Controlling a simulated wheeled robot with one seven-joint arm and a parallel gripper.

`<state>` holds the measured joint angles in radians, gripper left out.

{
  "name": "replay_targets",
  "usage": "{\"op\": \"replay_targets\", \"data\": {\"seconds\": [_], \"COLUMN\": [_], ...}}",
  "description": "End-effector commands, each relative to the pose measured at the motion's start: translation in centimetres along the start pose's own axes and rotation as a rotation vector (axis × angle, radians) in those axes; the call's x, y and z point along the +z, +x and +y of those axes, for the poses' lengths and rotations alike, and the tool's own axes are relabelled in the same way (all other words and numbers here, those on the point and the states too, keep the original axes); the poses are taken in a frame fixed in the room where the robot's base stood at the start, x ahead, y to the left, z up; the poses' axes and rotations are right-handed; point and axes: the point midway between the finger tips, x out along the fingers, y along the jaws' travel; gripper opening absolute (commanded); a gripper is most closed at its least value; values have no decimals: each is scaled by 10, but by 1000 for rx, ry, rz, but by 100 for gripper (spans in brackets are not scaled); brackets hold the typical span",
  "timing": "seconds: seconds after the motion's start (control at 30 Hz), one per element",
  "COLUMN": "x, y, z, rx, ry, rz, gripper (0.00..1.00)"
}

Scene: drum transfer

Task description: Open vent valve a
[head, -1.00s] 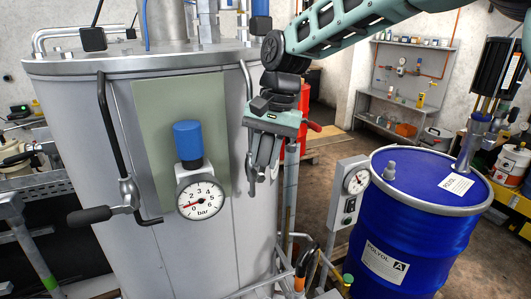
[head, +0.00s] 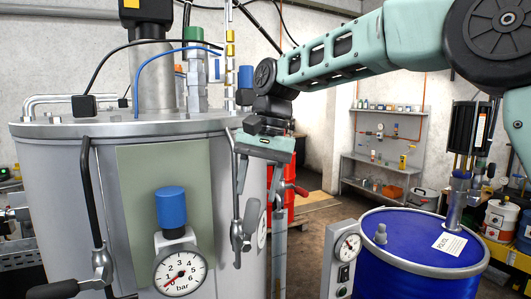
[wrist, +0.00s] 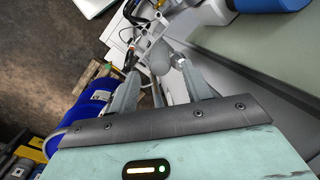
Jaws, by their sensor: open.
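No label in view tells which fitting is vent valve a. My gripper (head: 258,185) hangs at the right side of the grey vessel (head: 60,160), fingers pointing down. Its fingers are apart and hold nothing visible. Just below it in the head view is a grey lever with a rounded grip (head: 251,216) on the vessel's right side. In the wrist view a rounded grey grip (wrist: 161,58) shows beyond and between the fingertips (wrist: 160,72); contact cannot be told. A red-handled valve (head: 297,188) shows just right of the gripper, on a pipe.
A pressure gauge (head: 181,273) with a blue cap (head: 171,207) is on the vessel front. A black-handled lever (head: 88,190) is at left. Hoses and fittings (head: 195,65) crowd the lid. A small gauge post (head: 342,262) and blue drum (head: 385,255) stand at right.

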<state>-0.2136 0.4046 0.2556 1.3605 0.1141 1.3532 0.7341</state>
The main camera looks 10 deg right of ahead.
Motion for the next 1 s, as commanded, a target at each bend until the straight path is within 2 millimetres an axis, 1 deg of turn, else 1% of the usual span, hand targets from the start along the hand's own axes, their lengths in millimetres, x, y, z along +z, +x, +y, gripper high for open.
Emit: {"op": "replay_targets", "data": {"seconds": [0.1, 0.2, 0.3, 0.4, 0.5, 0.63, 0.9, 1.0], "x": [-1, -1, 0, 0, 0, 0, 0, 2], "y": [-27, -50, -67, -81, -90, -95, -95, -91], "z": [0, 0, 0, -1, 0, 0, 0, 0], "rx": [-4, -3, -2, -2, -1, 0, 1, 1], "ry": [-1, -1, -1, 0, 0, 0, 0, -8], "rz": [5, 3, 2, 2, 1, 1, 0, -1], "gripper": [49, 49, 49, 49, 49, 49, 49, 49]}}
